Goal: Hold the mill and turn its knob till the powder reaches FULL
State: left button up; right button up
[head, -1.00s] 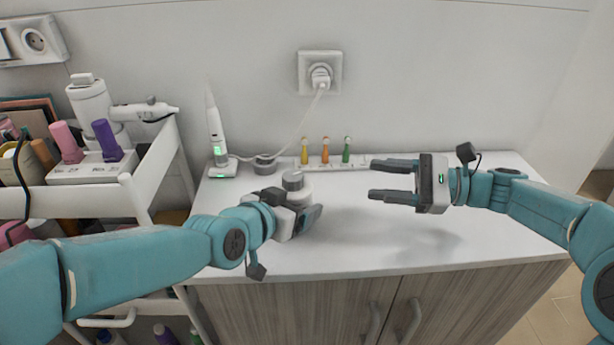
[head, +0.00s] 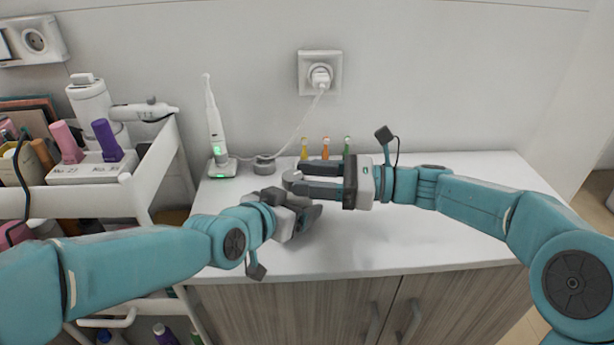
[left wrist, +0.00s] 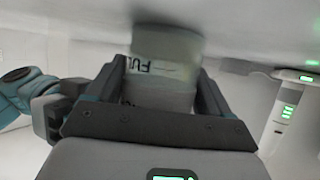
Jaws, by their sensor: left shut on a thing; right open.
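The mill is mostly hidden in the head view, where its round grey knob (head: 291,177) shows on top. In the left wrist view its pale body (left wrist: 160,85) sits between my left gripper's fingers, with part of the FULL mark showing upside down. The powder level is too blurred to tell. My left gripper (head: 300,209) is shut on the mill and holds it at the table. My right gripper (head: 300,182) is open and level, its two fingers reaching left to the knob. Whether they touch it I cannot tell.
An electric toothbrush (head: 217,135) on a lit stand is at the table's back left. A grey puck (head: 264,165) and several coloured vials (head: 325,148) stand along the back. A white cart (head: 150,165) is close on the left. The table's right side is clear.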

jog(key=shift+w+a, duration=0.1)
jog(key=shift+a, duration=0.3)
jog(key=c, duration=0.8)
jog(key=shift+w+g, duration=0.1)
jog(key=shift+g, duration=0.2)
jog(key=shift+w+a+r+n+g, duration=0.1)
jog(key=shift+w+n+g, duration=0.15)
jog(key=shift+n+g, duration=0.9)
jog(key=shift+w+d+n+g, duration=0.1)
jog(key=shift+w+n+g, duration=0.2)
jog(key=shift+n+g, duration=0.85)
jog(key=shift+w+a+r+n+g, duration=0.1)
jog(key=shift+w+n+g, duration=0.3)
jog(key=shift+g, duration=1.4)
jog(key=shift+s+f+h, duration=0.1)
jog(key=shift+s+h, duration=0.1)
jog(key=shift+h, duration=0.1)
jog(key=shift+s+n+g+h, duration=0.2)
jog(key=shift+n+g+h, duration=0.1)
jog(key=shift+n+g, duration=0.25)
